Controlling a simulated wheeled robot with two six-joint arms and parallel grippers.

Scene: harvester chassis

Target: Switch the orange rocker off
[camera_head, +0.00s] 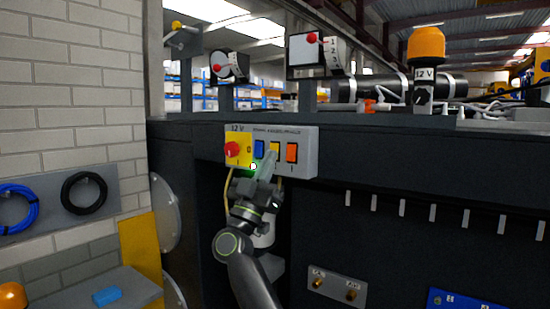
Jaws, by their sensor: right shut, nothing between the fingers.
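The orange rocker (292,152) is the rightmost switch on a grey panel (308,169) fixed to the dark chassis. A yellow rocker (275,148) and a blue rocker (259,149) sit to its left. A red knob (233,149) on a yellow plate is at the panel's left end. My right gripper (268,158) is shut and empty in front of the panel, by the blue and yellow rockers and left of the orange one. It partly covers the yellow rocker. I cannot tell whether it touches the panel. My left gripper is not in view.
A brick wall with hanging cable coils (84,193) stands at left. A grey shelf (75,292) with a blue block (107,297) is below it. An orange beacon (427,45) tops the chassis. Small hooks line the chassis front at right. Space right of the panel is clear.

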